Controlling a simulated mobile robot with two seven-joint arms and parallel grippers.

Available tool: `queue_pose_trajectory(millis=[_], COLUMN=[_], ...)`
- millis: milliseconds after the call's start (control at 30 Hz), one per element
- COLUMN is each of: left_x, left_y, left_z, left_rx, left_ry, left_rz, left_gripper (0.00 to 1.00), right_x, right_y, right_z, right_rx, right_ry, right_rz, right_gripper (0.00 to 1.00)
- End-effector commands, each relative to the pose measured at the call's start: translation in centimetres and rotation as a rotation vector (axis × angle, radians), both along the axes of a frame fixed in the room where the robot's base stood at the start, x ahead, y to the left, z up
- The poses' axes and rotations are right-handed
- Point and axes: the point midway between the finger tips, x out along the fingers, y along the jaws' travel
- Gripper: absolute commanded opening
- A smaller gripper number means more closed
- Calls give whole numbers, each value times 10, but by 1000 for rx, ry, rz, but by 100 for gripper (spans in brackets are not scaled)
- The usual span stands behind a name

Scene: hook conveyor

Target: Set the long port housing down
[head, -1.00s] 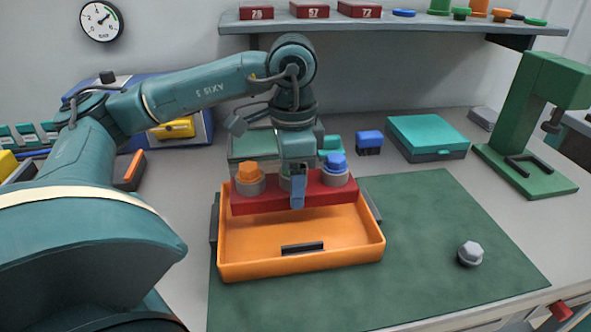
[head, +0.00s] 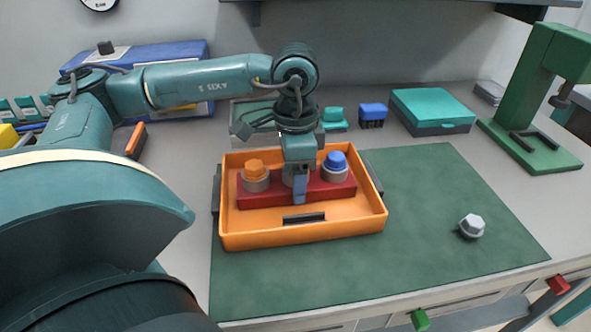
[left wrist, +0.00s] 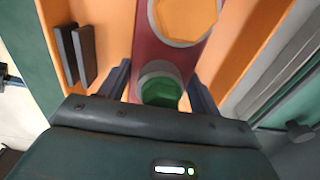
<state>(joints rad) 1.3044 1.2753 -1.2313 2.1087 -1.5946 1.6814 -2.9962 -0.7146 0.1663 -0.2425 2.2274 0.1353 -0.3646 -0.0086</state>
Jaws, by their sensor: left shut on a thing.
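The long port housing is a red bar (head: 325,193) with a row of round grey ports. An orange cap (head: 255,170) is at its left end, a blue cap (head: 336,161) at its right, and a green one (left wrist: 160,92) in the middle port. The housing is low inside the orange tray (head: 348,222), level, its back wall visible behind. I cannot tell whether its underside touches the tray floor. My left gripper (head: 299,198) points down, shut on the housing at its middle; its fingers (left wrist: 160,85) straddle the green-capped port in the left wrist view.
The tray stands on a green mat (head: 440,215), with a grey hex-headed piece (head: 472,226) to its right. Behind are a teal-lidded box (head: 430,108) and a blue block (head: 372,115). A green press (head: 535,100) stands at right. The mat's right side is mostly free.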

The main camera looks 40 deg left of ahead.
Motion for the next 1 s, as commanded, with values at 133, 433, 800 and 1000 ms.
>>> queue_pose_trajectory(millis=[133,433,800,1000], left_x=[0,0,1,1], left_y=[0,0,0,-1], left_z=[-2,-1,29,73], left_rx=[0,0,-1,-1], left_ry=[1,1,-3,-3], left_rz=[0,0,-1,0], left_gripper=[71,85,85,85], right_x=[0,-2,-2,0], right_y=[-1,-1,0,1], right_z=[1,0,1,2], right_rx=[-3,-2,1,1], right_ry=[-7,-4,8,12], right_rz=[-1,-2,1,4], right_gripper=[0,0,0,0])
